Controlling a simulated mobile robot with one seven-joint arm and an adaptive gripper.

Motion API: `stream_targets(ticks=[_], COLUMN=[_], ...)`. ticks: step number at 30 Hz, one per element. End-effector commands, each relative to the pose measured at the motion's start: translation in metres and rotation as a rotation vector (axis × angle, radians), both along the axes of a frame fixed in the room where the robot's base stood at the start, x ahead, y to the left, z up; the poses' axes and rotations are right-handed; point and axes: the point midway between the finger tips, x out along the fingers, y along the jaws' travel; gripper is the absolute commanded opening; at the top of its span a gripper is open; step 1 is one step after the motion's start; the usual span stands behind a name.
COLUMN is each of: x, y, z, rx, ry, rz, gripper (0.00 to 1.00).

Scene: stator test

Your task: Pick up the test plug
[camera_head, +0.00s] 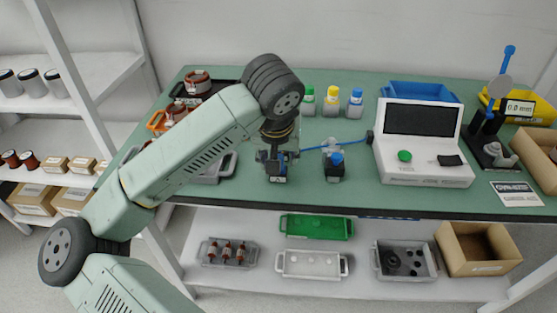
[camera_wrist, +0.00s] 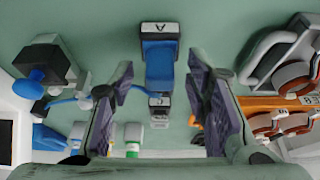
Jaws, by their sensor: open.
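A blue block with a black end marked A and a grey tip, likely the test plug (camera_wrist: 160,68), lies between the spread fingers in the wrist view. My gripper (camera_wrist: 161,72) is open, with a visible gap on either side of the block. In the head view my gripper (camera_head: 277,156) points down over the blue block (camera_head: 276,178) near the table's front edge, hiding much of it. A blue cable (camera_head: 350,143) runs from the white tester (camera_head: 424,172) towards it; its end is hidden.
A dark block with a blue knob (camera_head: 334,168) stands close to the right of my gripper; it also shows in the wrist view (camera_wrist: 45,70). Several capped bottles (camera_head: 331,101) stand behind. A grey handled tray (camera_head: 215,170) is to the left. Green table (camera_head: 250,205) is bare in front.

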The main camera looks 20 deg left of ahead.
Motion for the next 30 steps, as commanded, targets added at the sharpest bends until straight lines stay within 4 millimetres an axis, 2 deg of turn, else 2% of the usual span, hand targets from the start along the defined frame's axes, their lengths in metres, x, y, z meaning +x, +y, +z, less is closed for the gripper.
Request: stream_targets(ticks=[6, 25, 30], x=[0.0002, 0.0002, 0.0001], y=[0.0000, -0.0001, -0.0001], z=[-0.0008, -0.0004, -0.0005], rx=[0.000, 0.000, 0.000], ry=[0.000, 0.000, 0.000], rz=[-0.001, 0.000, 0.000], gripper=[0.43, 0.01, 0.00])
